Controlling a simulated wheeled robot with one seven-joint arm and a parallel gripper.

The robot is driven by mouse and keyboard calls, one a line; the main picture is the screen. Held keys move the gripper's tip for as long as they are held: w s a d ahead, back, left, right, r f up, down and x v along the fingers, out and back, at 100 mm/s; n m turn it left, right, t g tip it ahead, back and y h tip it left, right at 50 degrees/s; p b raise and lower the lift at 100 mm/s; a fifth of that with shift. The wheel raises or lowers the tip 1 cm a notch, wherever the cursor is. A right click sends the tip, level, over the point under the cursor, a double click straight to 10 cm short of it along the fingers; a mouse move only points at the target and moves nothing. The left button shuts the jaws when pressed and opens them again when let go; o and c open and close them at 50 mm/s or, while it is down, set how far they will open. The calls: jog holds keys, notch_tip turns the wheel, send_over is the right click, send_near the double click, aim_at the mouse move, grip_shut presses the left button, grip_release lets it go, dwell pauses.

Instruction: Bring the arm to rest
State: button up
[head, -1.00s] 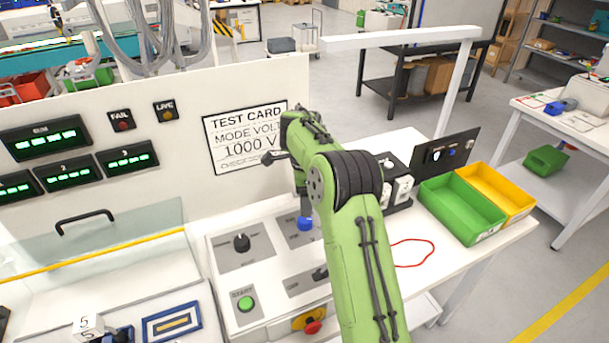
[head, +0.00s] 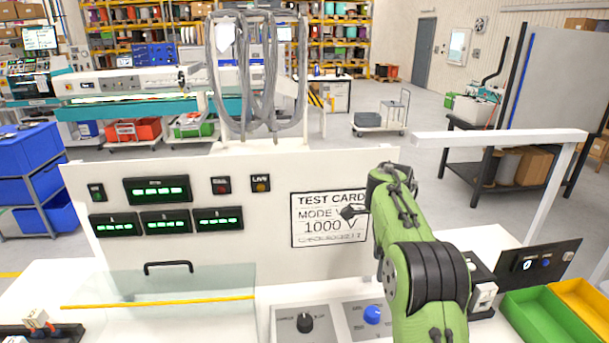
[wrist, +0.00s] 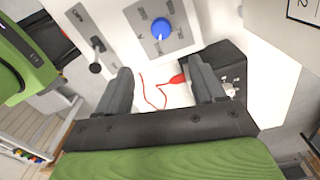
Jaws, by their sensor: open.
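My green arm (head: 422,262) rises at the right of the head view, in front of the panel with the test card (head: 328,219). My gripper (wrist: 164,91) shows in the wrist view with its two dark fingers apart and nothing between them. It is above the bench, near the blue knob (wrist: 162,28). A red cable (wrist: 150,90) lies on the white bench beyond the fingers, seen through the gap.
A control panel with a black knob (head: 305,322) and a blue knob (head: 372,314) lies on the bench. A clear cover (head: 160,290) with a black handle is at left. Green (head: 540,320) and yellow (head: 585,303) bins and a white post frame (head: 500,138) stand at right.

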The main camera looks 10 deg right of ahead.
jog(key=s+a+r+n+t+h, duration=0.1)
jog(key=s+a+r+n+t, duration=0.25)
jog(key=s+r+n, duration=0.85)
jog(key=s+a+f+n, duration=0.2)
jog(key=s+n, duration=0.1)
jog(key=s, duration=0.3)
jog(key=s+a+f+n+t, duration=0.1)
jog(key=s+a+f+n, duration=0.1)
jog(key=s, duration=0.5)
jog(key=s+a+f+n+t+y, duration=0.1)
jog(key=s+a+f+n, duration=0.1)
jog(key=s, duration=0.4)
jog(key=shift+s+a+f+n, duration=0.3)
jog(key=shift+s+f+n, duration=0.15)
jog(key=shift+n, duration=0.45)
